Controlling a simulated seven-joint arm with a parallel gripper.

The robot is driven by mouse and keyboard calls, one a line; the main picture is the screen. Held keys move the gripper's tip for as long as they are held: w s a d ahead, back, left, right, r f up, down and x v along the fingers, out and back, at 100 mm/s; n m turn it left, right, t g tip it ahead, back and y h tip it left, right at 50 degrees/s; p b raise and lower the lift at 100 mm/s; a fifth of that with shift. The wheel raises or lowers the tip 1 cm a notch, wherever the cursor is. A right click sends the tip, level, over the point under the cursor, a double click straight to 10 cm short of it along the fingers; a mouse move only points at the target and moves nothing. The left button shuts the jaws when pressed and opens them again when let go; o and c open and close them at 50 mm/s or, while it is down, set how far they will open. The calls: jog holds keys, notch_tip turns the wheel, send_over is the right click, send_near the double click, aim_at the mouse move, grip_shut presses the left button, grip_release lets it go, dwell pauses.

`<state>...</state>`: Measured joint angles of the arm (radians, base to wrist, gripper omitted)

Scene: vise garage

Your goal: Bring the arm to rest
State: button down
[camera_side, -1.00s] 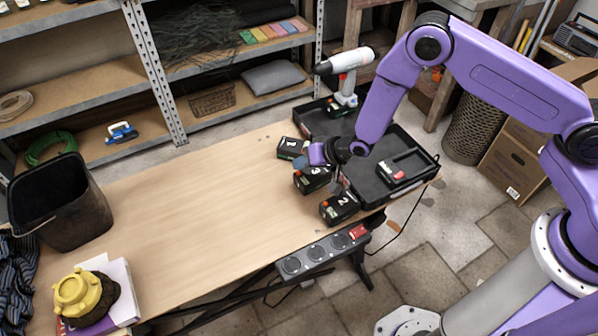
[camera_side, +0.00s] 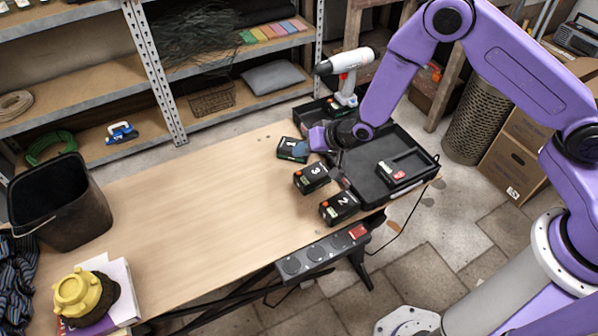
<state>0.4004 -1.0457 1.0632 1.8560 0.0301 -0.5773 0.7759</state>
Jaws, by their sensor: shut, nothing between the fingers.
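My purple gripper (camera_side: 333,160) hangs from my arm over the right part of the wooden table, near the left edge of the black tray. It is shut and holds nothing. Battery 3 (camera_side: 311,178) lies just below and left of it in the picture, apart from it as far as I can tell. Battery 2 (camera_side: 339,207) lies nearer the table's front edge. Another battery (camera_side: 293,149) lies close to the gripper's left side, and its label is hard to read. My arm is bent at the elbow, with the forearm reaching down to the tray.
The black tray (camera_side: 428,168) holds a battery-like block (camera_side: 398,172). A white and red drill (camera_side: 345,75) stands upright at its back. A power strip (camera_side: 315,257) runs along the table's front edge. A black bin (camera_side: 60,205) stands left. The table's middle is clear.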

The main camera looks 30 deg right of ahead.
dwell(0.6)
jog(key=s+d+r+n+g+h, duration=0.1)
jog(key=s+r+n+g, duration=0.15)
jog(key=s+r, duration=0.5)
jog(key=s+d+r+n+g, duration=0.2)
jog(key=s+r+n, duration=0.2)
jog(key=s+r, duration=0.35)
jog(key=s+d+r+n+g+h, duration=0.1)
jog(key=s+d+r+n, duration=0.3)
jog(key=s+d, duration=0.4)
jog(key=s+d+r+n+g+h, duration=0.1)
jog(key=s+d+r+n+h, duration=0.2)
jog(key=s+d, duration=0.5)
jog(key=s+n, duration=0.1)
jog(key=s, duration=0.3)
jog(key=shift+s+r+g, duration=0.35)
jog(key=shift+r, duration=0.05)
